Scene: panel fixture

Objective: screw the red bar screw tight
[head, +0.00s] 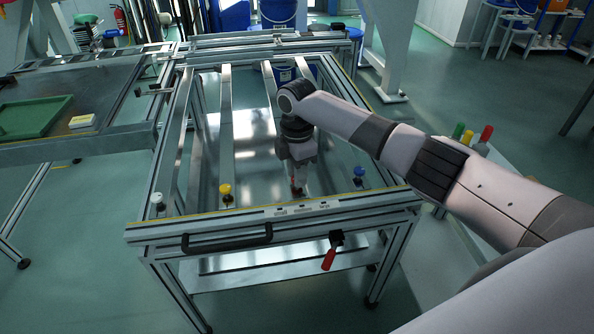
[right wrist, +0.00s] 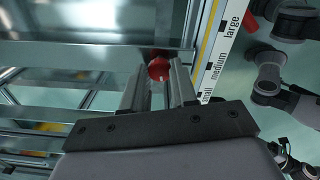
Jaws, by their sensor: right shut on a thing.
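The red bar screw (right wrist: 159,69) sits between the fingertips of my right gripper (right wrist: 160,82) in the right wrist view. In the head view the same red screw (head: 296,191) shows only as a small red patch below my right gripper (head: 297,180), at the front rail of the fixture. My right gripper points down and is shut on it. How deep the screw sits cannot be told. My left gripper is not in view.
A white screw (head: 157,201), a yellow screw (head: 226,193) and a blue screw (head: 359,176) stand along the same front rail (head: 290,212). A red-handled clamp (head: 331,252) hangs on the front. A green tray (head: 35,117) lies on the table at left.

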